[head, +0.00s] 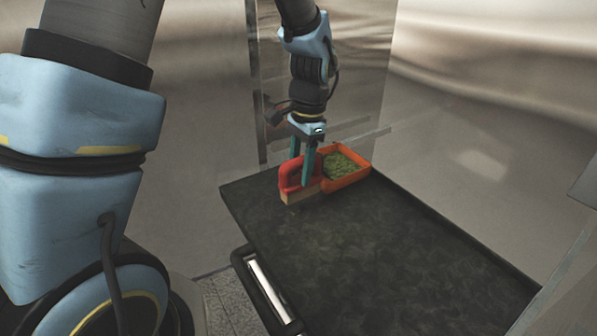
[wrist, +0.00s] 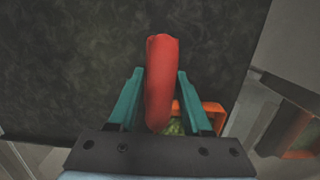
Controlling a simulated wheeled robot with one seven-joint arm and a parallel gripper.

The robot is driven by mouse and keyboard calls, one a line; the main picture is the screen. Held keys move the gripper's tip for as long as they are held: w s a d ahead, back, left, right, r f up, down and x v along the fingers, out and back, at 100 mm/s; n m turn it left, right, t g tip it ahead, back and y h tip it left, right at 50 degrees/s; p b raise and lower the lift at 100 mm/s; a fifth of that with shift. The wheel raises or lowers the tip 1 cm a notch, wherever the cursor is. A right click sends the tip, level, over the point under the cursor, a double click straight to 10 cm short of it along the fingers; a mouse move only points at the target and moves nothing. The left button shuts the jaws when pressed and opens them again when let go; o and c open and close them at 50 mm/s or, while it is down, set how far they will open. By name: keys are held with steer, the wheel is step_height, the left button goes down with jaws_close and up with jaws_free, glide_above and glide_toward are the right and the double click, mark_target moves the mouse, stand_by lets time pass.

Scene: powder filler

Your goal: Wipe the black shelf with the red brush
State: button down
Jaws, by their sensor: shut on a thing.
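The red brush (head: 290,177) has a red handle and a pale bristle block, and it is upright at the far left end of the black shelf (head: 370,250). My gripper (head: 304,175) points down over the brush, with its teal fingers on either side of the red handle. In the wrist view the red handle (wrist: 161,80) lies between the two fingers (wrist: 160,90), and my gripper is shut on it. The bristles are at or just above the shelf surface; I cannot tell which. Part of the handle is hidden by a finger.
An orange tray (head: 352,180) with green contents stands right beside the brush, close to the shelf's back edge. A clear panel (head: 350,90) rises behind it. A dark-framed handle (head: 262,290) is at the shelf's front left side. The middle and right of the shelf are bare.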

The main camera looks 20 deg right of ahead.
mark_target(300, 158)
steer(key=shift+r+p, duration=0.85)
steer(key=shift+r, duration=1.1)
